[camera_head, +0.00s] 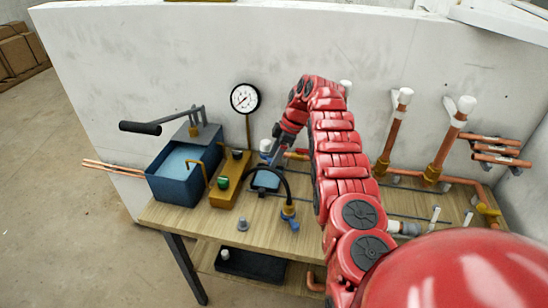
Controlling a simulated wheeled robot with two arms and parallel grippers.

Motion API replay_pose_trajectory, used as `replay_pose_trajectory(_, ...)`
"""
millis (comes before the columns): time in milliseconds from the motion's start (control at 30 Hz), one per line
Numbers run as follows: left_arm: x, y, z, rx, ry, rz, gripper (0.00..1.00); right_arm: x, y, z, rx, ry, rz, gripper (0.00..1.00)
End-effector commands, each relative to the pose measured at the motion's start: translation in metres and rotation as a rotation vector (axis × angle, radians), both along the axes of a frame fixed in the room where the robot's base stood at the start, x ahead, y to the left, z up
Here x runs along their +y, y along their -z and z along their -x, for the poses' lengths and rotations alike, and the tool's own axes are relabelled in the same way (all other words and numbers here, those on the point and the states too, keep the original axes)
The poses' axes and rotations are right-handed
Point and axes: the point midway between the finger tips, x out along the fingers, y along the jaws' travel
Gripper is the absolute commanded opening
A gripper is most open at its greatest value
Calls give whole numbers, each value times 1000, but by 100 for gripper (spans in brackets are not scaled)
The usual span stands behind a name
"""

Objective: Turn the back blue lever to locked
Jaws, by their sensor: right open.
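My right arm reaches in from the bottom right, arches over the bench and bends down. Its gripper (272,157) is at the back of the bench, right of the pressure gauge, small and partly lost among the fittings. It is open. A blue lever (291,223) shows at the front, below a black curved hose. Blue parts, including a blue block (266,179), show just below the gripper. I cannot tell clearly which of these is the back blue lever, or whether the gripper touches it. My left gripper is not in view.
A blue tank (172,184) with a black-handled pump lever (141,128) stands at the left. A yellow block (228,190) with a green knob and the gauge (245,98) stand beside it. Copper pipes (393,135) rise at the right. The wooden bench's (190,215) front left is clear.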

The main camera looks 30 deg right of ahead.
Motion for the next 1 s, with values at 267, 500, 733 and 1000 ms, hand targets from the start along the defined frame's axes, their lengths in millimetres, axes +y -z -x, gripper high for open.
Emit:
replay_pose_trajectory(267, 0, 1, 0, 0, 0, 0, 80, -5, -15, 2, -2, 0, 1, 59)
replay_pose_trajectory(500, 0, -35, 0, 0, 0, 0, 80, -16, -52, 9, 0, 1, 0, 59)
replay_pose_trajectory(733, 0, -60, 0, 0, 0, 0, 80, -24, -71, 14, 0, 0, 0, 59)
replay_pose_trajectory(1000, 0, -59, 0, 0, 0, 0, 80, -25, -69, 15, -1, 0, 0, 59)
